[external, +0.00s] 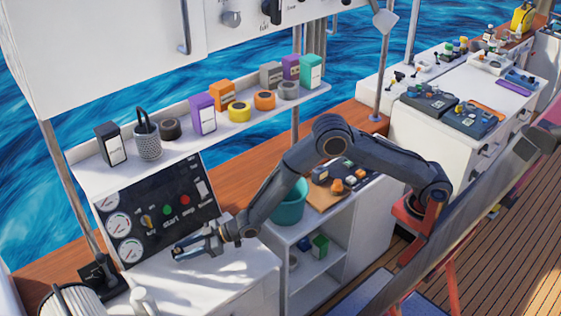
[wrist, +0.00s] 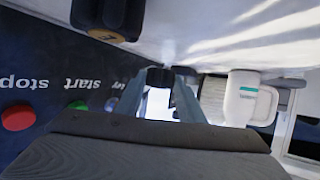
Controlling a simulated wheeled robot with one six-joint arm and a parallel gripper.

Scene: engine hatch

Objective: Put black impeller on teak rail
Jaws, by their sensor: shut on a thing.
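My gripper (external: 180,250) is low over the white counter, in front of the dark gauge panel. In the wrist view its fingers (wrist: 161,95) are closed on a small black piece, the black impeller (wrist: 160,76), which shows only in part between the tips. In the external view the impeller is too small to make out clearly. The teak rail (external: 232,186) is the brown wooden strip running behind the counters, beside the water. It lies behind and to the right of my gripper, and the two are apart.
The gauge panel (external: 140,228) stands close behind my gripper, with a knob (wrist: 108,18) sticking out. A white bottle (wrist: 245,98) stands near the fingers. A shelf (external: 255,118) with boxes and tape rolls hangs above. A teal bucket (external: 289,205) stands right, near the rail.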

